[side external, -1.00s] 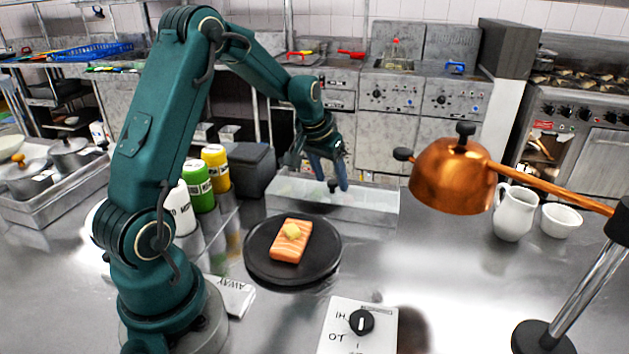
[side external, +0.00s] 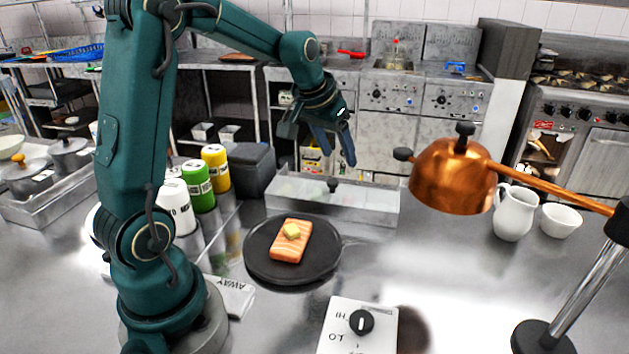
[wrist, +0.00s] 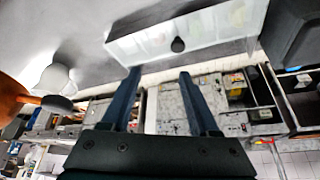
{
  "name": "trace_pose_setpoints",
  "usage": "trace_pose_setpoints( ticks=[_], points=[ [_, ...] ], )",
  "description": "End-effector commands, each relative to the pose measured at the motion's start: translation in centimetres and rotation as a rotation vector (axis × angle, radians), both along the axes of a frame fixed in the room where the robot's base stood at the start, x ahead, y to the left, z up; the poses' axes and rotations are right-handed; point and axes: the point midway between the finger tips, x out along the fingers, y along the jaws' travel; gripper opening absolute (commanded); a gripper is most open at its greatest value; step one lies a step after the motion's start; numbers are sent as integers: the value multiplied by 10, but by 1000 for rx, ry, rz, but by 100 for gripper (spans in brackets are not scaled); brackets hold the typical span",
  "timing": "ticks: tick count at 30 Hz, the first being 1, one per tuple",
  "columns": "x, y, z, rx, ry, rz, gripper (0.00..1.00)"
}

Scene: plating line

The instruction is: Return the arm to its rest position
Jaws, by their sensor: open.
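My gripper (side external: 334,146) is open and empty, raised in the air above and behind the clear lidded bin in the side view. Its two blue fingers also show apart in the wrist view (wrist: 156,76), with nothing between them. A salmon fillet (side external: 287,248) with a pat of butter (side external: 291,231) on top lies on a round dark plate (side external: 262,268). The gripper is well clear of the plate and touches nothing.
A clear bin (side external: 375,207) with a dark knob stands behind the plate. A copper heat lamp (side external: 450,175) hangs at right from a stand. White, green (side external: 198,187) and yellow bottles stand near my arm. A dial box (side external: 345,325) sits in front. A white jug (side external: 513,213) is at right.

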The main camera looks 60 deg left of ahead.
Motion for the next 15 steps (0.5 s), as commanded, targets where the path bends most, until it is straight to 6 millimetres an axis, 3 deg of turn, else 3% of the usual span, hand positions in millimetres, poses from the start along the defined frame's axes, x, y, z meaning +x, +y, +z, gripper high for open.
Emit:
trace_pose_setpoints(
  ticks=[3,6,10,15],
  points=[
    [-12,-38,34,31,-66,-90,61],
    [-32,-68,51,41,-100,-154,61],
    [-66,-102,63,44,-127,-229,61],
    [-117,-134,61,36,-141,-310,61]
  ],
)
